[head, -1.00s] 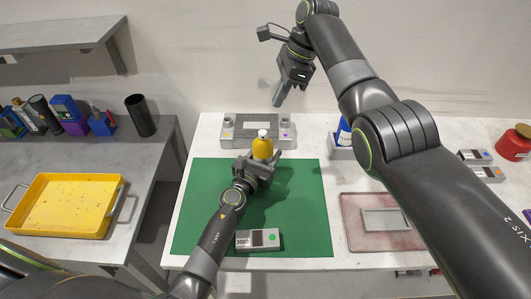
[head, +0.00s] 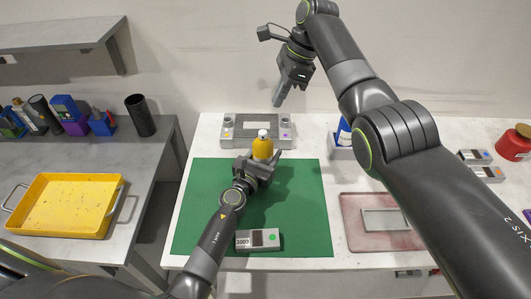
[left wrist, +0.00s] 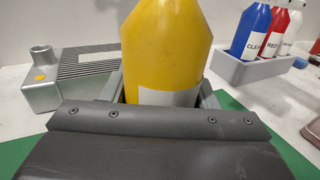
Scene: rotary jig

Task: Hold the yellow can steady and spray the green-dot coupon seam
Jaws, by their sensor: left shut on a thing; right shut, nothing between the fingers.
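The yellow can (head: 262,148), with a white top, stands upright over the back of the green mat (head: 205,215). It also fills the middle of the left wrist view (left wrist: 168,45). My left gripper (head: 262,165) is shut on the can's lower part. The green-dot coupon (head: 258,240), a grey block with a dark patch and a green dot, lies at the mat's front edge, apart from the left gripper. My right gripper (head: 278,98) is shut and empty, raised in the air behind and above the can.
A grey jig (head: 257,130) stands behind the mat. A grey rack (left wrist: 245,70) holds blue, red and white bottles to its right. A red tray (head: 350,225) with a grey frame lies right of the mat. Blocks and a red pot (head: 514,145) sit far right. A yellow tray (head: 65,205) is on the left bench.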

